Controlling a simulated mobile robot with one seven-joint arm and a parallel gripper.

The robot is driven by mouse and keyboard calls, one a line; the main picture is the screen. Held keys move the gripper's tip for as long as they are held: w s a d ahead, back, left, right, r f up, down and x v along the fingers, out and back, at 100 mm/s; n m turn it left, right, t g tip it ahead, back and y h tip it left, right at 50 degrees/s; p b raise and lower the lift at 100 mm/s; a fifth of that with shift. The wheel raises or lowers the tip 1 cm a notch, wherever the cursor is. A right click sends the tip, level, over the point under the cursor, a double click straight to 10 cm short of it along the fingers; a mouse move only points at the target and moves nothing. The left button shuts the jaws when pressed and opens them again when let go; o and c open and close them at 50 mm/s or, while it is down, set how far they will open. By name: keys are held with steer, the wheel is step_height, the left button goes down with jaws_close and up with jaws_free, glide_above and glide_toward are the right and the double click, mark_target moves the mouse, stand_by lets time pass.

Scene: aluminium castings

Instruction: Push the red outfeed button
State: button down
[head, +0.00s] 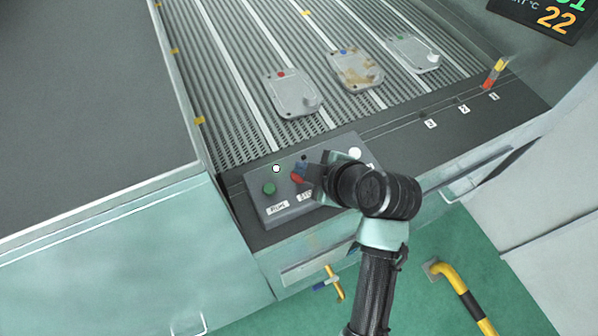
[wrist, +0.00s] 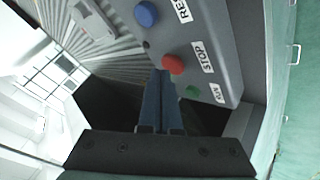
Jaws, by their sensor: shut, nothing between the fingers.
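The red button (head: 297,178) sits on a grey control panel (head: 262,207) between a green button (head: 269,188) and my arm. In the wrist view the red button (wrist: 173,64) is a round mushroom cap beside a label reading STOP. My gripper (head: 301,168) is shut and empty, with its blue fingers pressed together. In the wrist view the fingertips (wrist: 162,72) appear right at the lower left edge of the red cap. I cannot tell whether they touch it. My wrist hides part of the panel in the head view.
A blue button (wrist: 146,14) and the green button (wrist: 192,92) flank the red one. A white round piece (head: 354,153) is on the panel's right. Castings (head: 293,93) lie on the ribbed conveyor (head: 222,110) behind.

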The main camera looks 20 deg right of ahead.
steer(key=shift+f+b, duration=0.45)
steer(key=shift+f, duration=0.05)
stand_by(0.5)
steer(key=shift+r, duration=0.1)
steer(key=shift+r+p, duration=0.7)
steer(key=shift+r, duration=0.1)
steer(key=shift+r+p, duration=1.95)
steer(key=shift+r, duration=0.6)
